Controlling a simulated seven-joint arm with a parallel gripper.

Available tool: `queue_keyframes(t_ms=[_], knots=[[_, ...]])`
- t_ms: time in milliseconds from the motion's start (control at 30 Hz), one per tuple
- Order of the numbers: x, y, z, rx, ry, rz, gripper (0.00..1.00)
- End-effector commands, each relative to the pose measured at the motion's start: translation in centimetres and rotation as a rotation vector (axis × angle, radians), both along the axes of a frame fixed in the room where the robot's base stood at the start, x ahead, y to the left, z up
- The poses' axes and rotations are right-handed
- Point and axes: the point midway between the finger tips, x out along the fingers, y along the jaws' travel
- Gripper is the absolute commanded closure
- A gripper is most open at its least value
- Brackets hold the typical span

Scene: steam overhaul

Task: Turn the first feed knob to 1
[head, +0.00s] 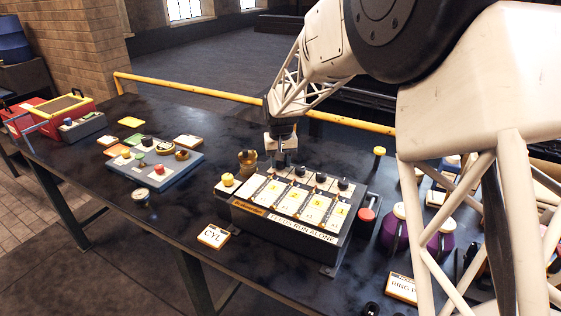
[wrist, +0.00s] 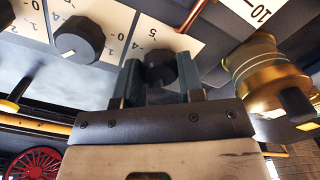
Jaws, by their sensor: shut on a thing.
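The feed panel (head: 290,235) is a dark sloped box on the table, with a row of black knobs above white numbered plates. My gripper (head: 281,160) points down at the leftmost black knob of the row, which it mostly hides in the head view. In the wrist view my gripper (wrist: 160,85) has its two fingers on either side of this first feed knob (wrist: 161,67), shut on it. Digits 5 and 0 show on the plate beside the knob; its pointer is not clear. A neighbouring black knob (wrist: 79,40) stands free to the left in the wrist view.
A brass cup-like part (head: 246,162) stands close left of my gripper; a brass fitting (wrist: 265,70) shows near the fingers. A yellow knob (head: 227,181) and a red button (head: 366,214) flank the panel. A CYL card (head: 213,236) lies in front. A blue board (head: 155,173) is further left.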

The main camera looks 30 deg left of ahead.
Motion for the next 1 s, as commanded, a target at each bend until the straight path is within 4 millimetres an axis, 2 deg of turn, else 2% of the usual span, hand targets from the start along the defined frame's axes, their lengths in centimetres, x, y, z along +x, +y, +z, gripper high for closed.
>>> queue_keyframes(t_ms=[400, 900, 933, 1000], knots=[[0.04, 0.04, 0.08, 0.001, -0.002, 0.223, 0.88], [0.06, 0.06, 0.13, 0.002, -0.002, 0.248, 0.88], [0.06, 0.06, 0.12, 0.002, -0.002, 0.248, 0.6], [0.05, 0.05, 0.11, 0.001, -0.002, 0.247, 0.49]])
